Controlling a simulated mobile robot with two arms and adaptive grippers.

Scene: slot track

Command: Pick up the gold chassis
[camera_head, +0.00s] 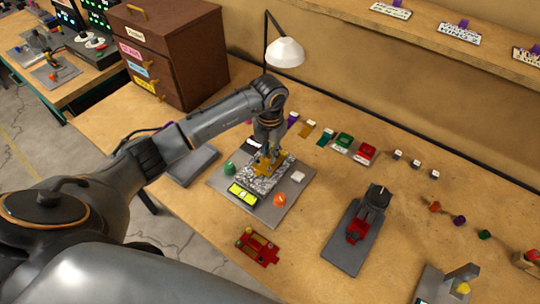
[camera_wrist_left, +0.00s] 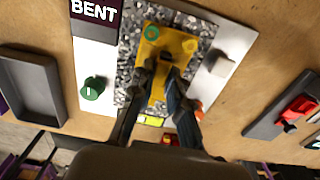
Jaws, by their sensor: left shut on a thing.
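The gold chassis (camera_head: 258,166) is a flat yellow plate on the speckled grey bed (camera_head: 248,181) of a grey board. In the left wrist view the chassis (camera_wrist_left: 182,44) shows a green ring and a yellow ring near its far end. My left gripper (camera_head: 268,153) comes down over it from above. In the left wrist view the gripper's fingertips (camera_wrist_left: 160,68) are shut on the middle of the chassis. I cannot tell whether the chassis is lifted off the bed. My right gripper is not in view.
The grey board (camera_head: 216,183) carries a green knob (camera_head: 229,168), an orange knob (camera_head: 279,199) and a white block (camera_head: 298,177). A red chassis (camera_head: 258,248) lies in front. A grey fixture (camera_head: 352,240) stands right, a lamp (camera_head: 285,52) behind and brown drawers (camera_head: 160,50) back left.

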